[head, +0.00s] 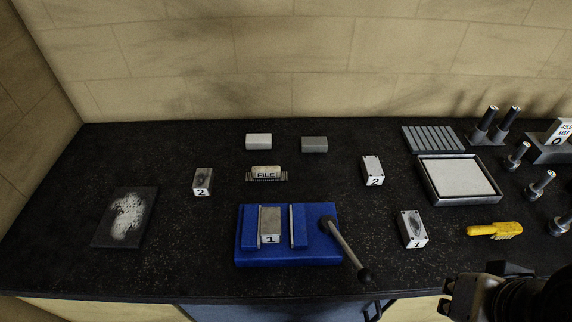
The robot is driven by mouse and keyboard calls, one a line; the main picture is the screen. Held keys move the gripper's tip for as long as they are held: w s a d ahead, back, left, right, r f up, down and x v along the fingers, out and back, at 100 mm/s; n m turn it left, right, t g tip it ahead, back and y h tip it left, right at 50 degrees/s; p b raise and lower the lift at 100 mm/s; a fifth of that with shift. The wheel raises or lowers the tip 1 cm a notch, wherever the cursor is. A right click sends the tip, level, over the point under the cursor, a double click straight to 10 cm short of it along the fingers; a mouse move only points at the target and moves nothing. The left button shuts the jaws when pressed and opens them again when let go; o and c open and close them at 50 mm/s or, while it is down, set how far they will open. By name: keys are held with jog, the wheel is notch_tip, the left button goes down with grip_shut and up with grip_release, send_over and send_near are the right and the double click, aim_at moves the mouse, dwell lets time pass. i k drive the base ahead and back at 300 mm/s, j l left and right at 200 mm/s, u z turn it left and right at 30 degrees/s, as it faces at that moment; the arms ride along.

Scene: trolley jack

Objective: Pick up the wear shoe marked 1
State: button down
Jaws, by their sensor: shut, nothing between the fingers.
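Two blocks carry a 1. One grey block (270,222) sits in the blue vise (248,256), between its jaws, its label facing front. The other (411,227) stands free on the bench right of the vise, with a dark patch and small corner dots on top. I cannot tell from looks alone which is the wear shoe. My gripper (446,297) is at the lower right edge, partly cut off, dark and grey. It is shut and empty, in front of and to the right of the free block marked 1, apart from it.
Blocks marked 2 stand at left (202,180) and right (372,170). The vise handle (345,247) sticks out toward the front right. A yellow-handled brush (490,230), a white-filled tray (457,178) and metal posts (485,122) crowd the right. A dark plate (105,230) lies left.

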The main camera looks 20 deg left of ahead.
aim_at(271, 231)
jog(key=k+j+u, duration=0.1)
jog(key=u, duration=1.25)
jog(key=i+j+z, duration=0.2)
jog(key=j, duration=0.15)
jog(key=i+j+z, duration=0.2)
jog(key=j, duration=0.2)
jog(key=j+z, duration=0.2)
jog(key=j, duration=0.2)
jog(key=i, duration=0.05)
